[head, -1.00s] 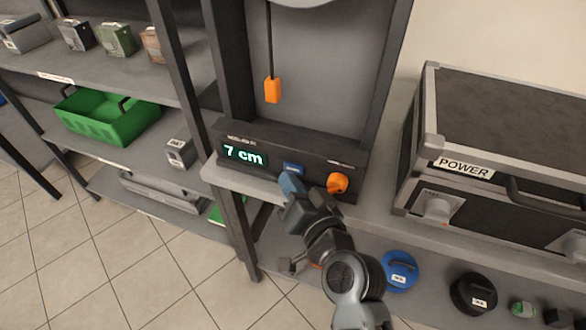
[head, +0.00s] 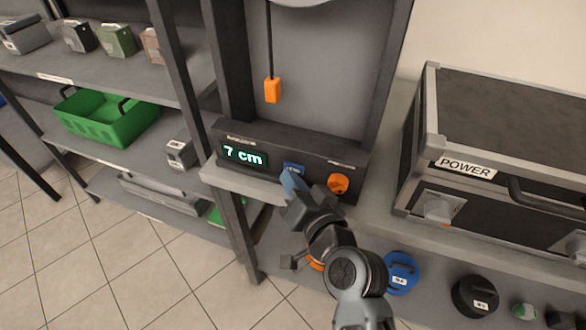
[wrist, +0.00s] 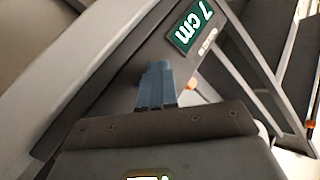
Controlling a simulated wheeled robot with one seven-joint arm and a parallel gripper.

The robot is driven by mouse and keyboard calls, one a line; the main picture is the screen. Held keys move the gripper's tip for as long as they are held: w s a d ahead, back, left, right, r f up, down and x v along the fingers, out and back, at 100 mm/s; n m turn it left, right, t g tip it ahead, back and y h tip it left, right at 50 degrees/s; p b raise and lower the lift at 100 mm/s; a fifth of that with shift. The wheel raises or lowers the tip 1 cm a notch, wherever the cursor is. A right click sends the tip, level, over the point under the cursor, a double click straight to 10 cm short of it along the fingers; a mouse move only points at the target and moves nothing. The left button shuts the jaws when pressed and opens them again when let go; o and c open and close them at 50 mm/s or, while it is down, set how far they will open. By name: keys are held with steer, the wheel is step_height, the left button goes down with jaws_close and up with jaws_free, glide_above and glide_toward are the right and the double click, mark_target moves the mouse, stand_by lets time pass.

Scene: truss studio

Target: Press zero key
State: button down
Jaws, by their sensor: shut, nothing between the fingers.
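The zero key looks to be the small blue key (head: 293,168) on the dark front panel (head: 262,173) of the measuring unit, between the display and an orange knob (head: 338,183). The display (head: 243,154) reads "7 cm"; it also shows in the wrist view (wrist: 194,25). My gripper (head: 291,182) is shut and empty, its blue fingertips just below and in front of the blue key. In the wrist view the shut fingers (wrist: 157,86) point at the panel and hide the key. I cannot tell whether the fingertips touch it.
An orange weight (head: 272,90) hangs above the panel. A large case labelled POWER (head: 466,168) stands to the right. A green crate (head: 108,118) and small boxes sit on the left shelves. Blue (head: 401,272) and black (head: 475,295) round things lie on the lower shelf.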

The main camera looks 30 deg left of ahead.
steer(key=shift+w, duration=0.15)
stand_by(0.4)
steer(key=shift+s+d, duration=0.2)
steer(key=shift+s, duration=0.6)
steer(key=s+p, duration=0.1)
steer(key=s, duration=0.1)
steer(key=s+d+p, duration=0.1)
steer(key=s, duration=0.2)
steer(key=shift+d, duration=0.1)
stand_by(0.8)
